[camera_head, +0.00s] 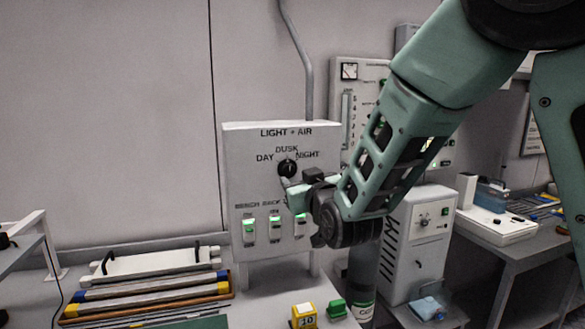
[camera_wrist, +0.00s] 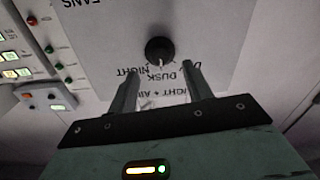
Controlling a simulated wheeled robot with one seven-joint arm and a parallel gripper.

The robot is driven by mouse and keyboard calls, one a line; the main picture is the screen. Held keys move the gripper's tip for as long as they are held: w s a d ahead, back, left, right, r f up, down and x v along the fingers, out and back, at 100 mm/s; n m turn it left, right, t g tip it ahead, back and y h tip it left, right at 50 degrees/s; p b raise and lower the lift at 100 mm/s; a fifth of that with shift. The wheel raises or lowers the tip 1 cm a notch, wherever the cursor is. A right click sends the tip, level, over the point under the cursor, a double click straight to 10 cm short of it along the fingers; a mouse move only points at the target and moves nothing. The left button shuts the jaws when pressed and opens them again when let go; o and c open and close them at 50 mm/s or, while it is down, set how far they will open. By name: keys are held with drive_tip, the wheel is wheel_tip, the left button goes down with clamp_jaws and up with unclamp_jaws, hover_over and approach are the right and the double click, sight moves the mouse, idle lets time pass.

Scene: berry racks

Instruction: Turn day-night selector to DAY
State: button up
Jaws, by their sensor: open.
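The day-night selector is a round black knob (camera_head: 287,168) on the grey-white LIGHT + AIR panel (camera_head: 245,180). DAY is printed to its left, DUSK above, NIGHT to its right. In the wrist view, upside down, the knob (camera_wrist: 160,48) shows a white mark that points at DUSK. My gripper (camera_wrist: 160,70) is open and empty there, its two fingers apart and their tips just short of the knob in the picture. In the head view my gripper (camera_head: 291,187) is at the panel just below and right of the knob, partly hidden by my wrist. I cannot tell whether it touches anything.
Lit green rocker switches (camera_head: 249,231) sit under the knob, close to my wrist. A second control panel (camera_head: 345,100) is behind my arm. A yellow block (camera_head: 304,316) and a green block (camera_head: 337,308) lie on the bench below. Trays (camera_head: 150,290) are stacked at left.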

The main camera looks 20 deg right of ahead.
sight(290, 172)
drive_tip(key=shift+w+a+p, duration=0.1)
drive_tip(key=shift+w+p, duration=0.5)
drive_tip(key=shift+w, duration=2.1)
drive_tip(key=c, duration=1)
